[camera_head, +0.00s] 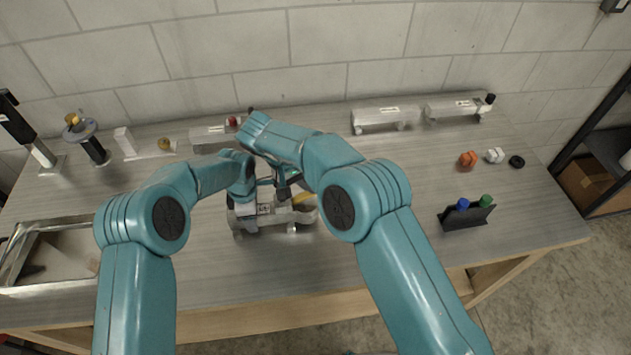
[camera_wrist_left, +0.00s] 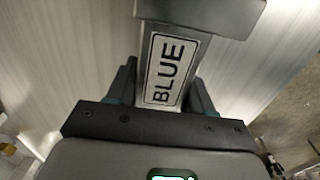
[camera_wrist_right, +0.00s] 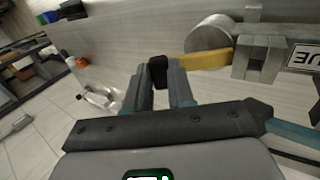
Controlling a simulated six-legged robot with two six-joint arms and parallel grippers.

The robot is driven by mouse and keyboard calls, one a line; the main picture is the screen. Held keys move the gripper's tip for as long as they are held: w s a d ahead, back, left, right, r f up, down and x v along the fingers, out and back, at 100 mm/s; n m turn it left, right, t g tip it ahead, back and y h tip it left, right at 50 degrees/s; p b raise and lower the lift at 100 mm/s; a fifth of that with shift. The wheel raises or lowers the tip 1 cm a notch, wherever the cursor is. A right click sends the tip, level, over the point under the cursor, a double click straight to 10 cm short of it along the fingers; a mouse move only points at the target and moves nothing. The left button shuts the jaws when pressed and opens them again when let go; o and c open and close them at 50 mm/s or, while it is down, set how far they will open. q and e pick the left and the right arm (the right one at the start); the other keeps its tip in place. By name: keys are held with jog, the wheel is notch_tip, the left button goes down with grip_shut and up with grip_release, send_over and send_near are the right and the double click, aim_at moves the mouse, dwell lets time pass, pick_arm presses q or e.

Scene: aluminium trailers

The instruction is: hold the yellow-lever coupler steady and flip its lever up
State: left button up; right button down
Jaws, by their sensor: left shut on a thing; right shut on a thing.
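The yellow-lever coupler (camera_head: 272,216) is a grey metal piece on the table, just left of the middle in the head view. The yellow lever (camera_wrist_right: 207,59) extends from a round metal cylinder (camera_wrist_right: 208,34) in the right wrist view. My right gripper (camera_wrist_right: 160,88) is shut on the lever's black tip (camera_wrist_right: 158,70). In the head view the lever (camera_head: 304,198) shows beside the right gripper, and my arms partly hide the coupler.
Other labelled metal trailer pieces (camera_head: 385,117) stand along the back. A black holder (camera_head: 466,215) with blue and green caps is at right; an orange part (camera_head: 467,160) and a black ring (camera_head: 516,162) lie behind it. A tray (camera_head: 84,220) is at left. The front table is clear.

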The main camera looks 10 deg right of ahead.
aim_at(298, 199)
dwell(0.3)
jog(key=c, duration=1)
grip_release()
jog(key=shift+o, duration=0.2)
jog(key=v, duration=0.7)
jog(key=shift+a+r, duration=0.2)
